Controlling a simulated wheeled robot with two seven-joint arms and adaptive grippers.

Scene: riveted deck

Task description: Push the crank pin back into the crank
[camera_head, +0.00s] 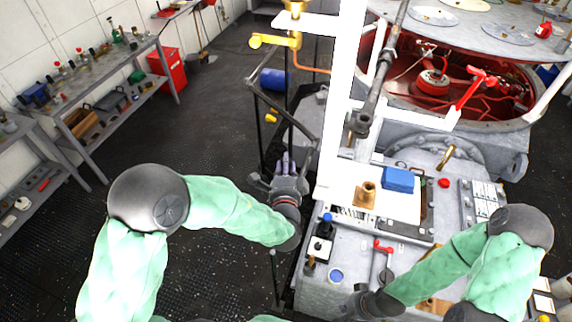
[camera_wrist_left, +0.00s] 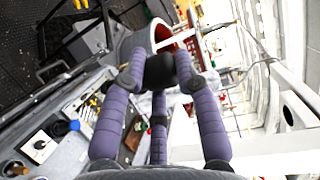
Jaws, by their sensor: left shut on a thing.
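My left gripper (camera_head: 285,163) is in the middle of the head view, beside the left edge of the machine bench. Its purple fingers are closed around a short black cylinder (camera_wrist_left: 160,71) in the left wrist view, which looks like the crank pin. A dark, angled crank arm (camera_head: 281,110) shows just above the gripper in the head view. The fingers hide how the pin meets the crank, so I cannot tell how deep it sits. My right gripper (camera_head: 352,306) is at the bottom edge of the head view, largely cut off, and its fingers cannot be made out.
A white upright post (camera_head: 341,100) stands right of the left gripper. The bench (camera_head: 345,255) carries a blue block (camera_head: 398,179), a brass fitting (camera_head: 368,190) and a red-handled lever (camera_head: 383,247). An open red-lined vessel (camera_head: 440,85) is behind. Dark floor (camera_head: 215,120) on the left is clear.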

